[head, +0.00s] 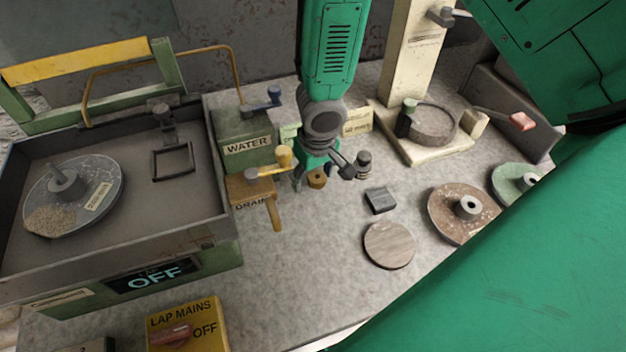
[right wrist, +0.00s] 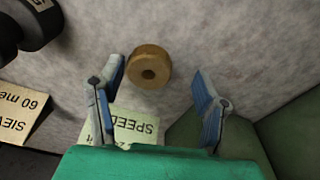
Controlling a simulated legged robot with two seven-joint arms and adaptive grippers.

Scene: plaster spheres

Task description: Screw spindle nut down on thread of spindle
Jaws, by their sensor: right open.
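A short brass-coloured round piece with a centre hole, which looks like the spindle nut (head: 317,178), lies on the grey bench. In the right wrist view the nut (right wrist: 150,67) lies between and just beyond my open fingers, closer to the left one. My right gripper (head: 320,174) points down over it and is empty; it also shows in the right wrist view (right wrist: 158,70). The spindle (head: 66,180) stands up from the round grey lap plate (head: 103,172) in the tray at the left. My left gripper is out of view.
The lap tray's wall (head: 222,185), the WATER box (head: 247,143) and the DRAIN valve (head: 283,158) stand left of my gripper. A small dark cylinder (head: 363,162), a dark block (head: 380,200) and several discs (head: 389,246) lie to the right.

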